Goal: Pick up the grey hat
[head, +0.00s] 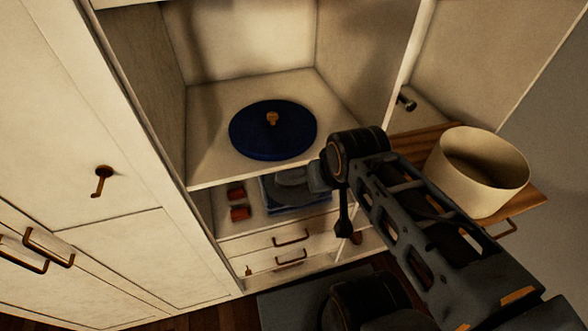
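A grey rounded item (291,184), which looks like the grey hat, lies on the lower shelf of the open wardrobe, on top of something blue (297,208). Its right side is close to my arm's end and partly hidden. My gripper (318,178) is at the far end of my dark arm, at the opening of the lower shelf, just right of the grey item. It is small and dark there. I cannot tell whether its fingers touch the item or are open or shut.
A dark blue round item with a tan knob (272,131) lies on the shelf above (208,168). Small red items (239,212) sit left of the grey item. Drawers (277,239) are below. A beige round container (481,172) stands on a wooden stand at right. An open door stands at right.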

